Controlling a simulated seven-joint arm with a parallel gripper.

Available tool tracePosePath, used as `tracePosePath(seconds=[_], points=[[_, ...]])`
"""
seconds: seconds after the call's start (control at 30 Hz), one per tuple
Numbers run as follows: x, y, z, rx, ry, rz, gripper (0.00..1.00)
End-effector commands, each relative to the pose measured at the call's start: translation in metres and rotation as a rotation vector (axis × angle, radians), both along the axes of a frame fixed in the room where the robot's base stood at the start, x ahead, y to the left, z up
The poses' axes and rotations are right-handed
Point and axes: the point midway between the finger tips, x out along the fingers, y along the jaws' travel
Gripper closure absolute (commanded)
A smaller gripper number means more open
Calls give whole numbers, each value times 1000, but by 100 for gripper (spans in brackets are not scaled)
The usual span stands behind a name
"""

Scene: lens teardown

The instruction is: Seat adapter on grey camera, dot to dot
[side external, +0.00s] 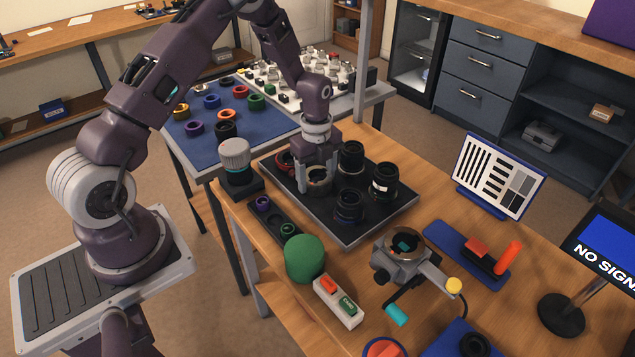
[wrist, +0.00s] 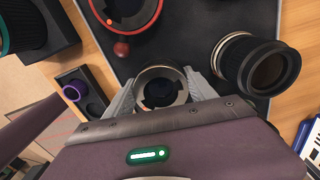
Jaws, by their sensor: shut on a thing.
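The tray (side external: 346,238) also holds several black lenses (side external: 382,182) close to my gripper and a red-ringed part (wrist: 132,14). A green dome (side external: 304,258) and a two-button box (side external: 338,301) stand left of the camera. A test chart (side external: 500,175) stands to the right.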

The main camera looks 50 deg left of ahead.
Motion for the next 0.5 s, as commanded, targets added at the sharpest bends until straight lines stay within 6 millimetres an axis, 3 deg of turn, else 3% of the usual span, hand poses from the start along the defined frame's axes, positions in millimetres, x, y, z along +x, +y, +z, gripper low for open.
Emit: tracePosePath(seconds=[0.17,0.5], points=[[1,0,5,1,-3,0,79],[1,0,85,0,-5,1,79]])
